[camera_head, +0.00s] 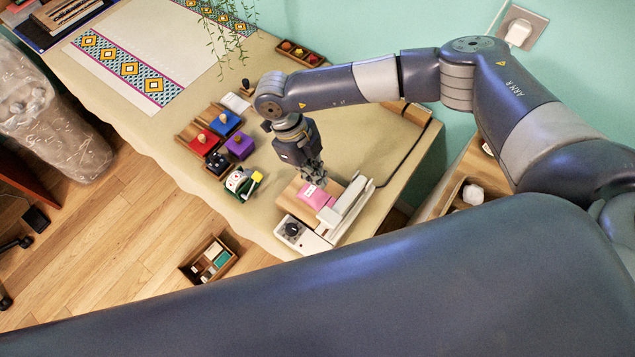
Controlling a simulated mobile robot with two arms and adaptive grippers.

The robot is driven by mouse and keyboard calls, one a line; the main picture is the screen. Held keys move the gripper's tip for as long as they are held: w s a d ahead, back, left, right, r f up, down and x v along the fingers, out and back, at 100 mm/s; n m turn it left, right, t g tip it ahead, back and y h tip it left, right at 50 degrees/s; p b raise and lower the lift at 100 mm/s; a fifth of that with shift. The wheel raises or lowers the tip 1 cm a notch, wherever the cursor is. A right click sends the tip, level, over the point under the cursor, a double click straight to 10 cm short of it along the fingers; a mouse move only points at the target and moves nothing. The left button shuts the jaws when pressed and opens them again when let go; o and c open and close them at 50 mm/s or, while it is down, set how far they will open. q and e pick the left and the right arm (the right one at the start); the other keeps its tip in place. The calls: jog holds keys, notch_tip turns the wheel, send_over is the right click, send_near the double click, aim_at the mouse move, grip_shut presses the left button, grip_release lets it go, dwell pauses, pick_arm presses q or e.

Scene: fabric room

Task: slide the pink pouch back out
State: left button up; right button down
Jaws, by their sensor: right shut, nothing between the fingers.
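The pink pouch (316,196) lies on the wooden plate of a white device (302,233) near the table's right end. It has a small white label on top. The device has a dark knob and a long white bar (351,204) along its right side. My right gripper (317,181) points down just above the far edge of the pouch. It is shut with nothing between its fingers; whether its tips touch the pouch cannot be told. My left gripper is not in view.
Wooden trays with red, blue and purple pouches (239,146) stand left of my right gripper. A green and white item (241,183) sits beside the device. A dark cable runs behind it. The table's front edge is close. My own arm covers the lower right.

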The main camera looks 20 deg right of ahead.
aim_at(323, 203)
jog(key=p+x, duration=0.2)
jog(key=x, duration=0.6)
jog(key=shift+s+a, duration=0.1)
jog(key=shift+s, duration=0.1)
jog(key=shift+f, duration=0.45)
jog(key=shift+w+a+f+b, duration=0.2)
jog(key=shift+w+a+b, duration=0.05)
jog(key=shift+b, duration=0.25)
jog(key=shift+w+a+b, duration=0.2)
jog(key=shift+w+b, duration=0.05)
jog(key=shift+b, duration=0.1)
jog(key=shift+w+r, duration=0.1)
jog(key=shift+r, duration=0.05)
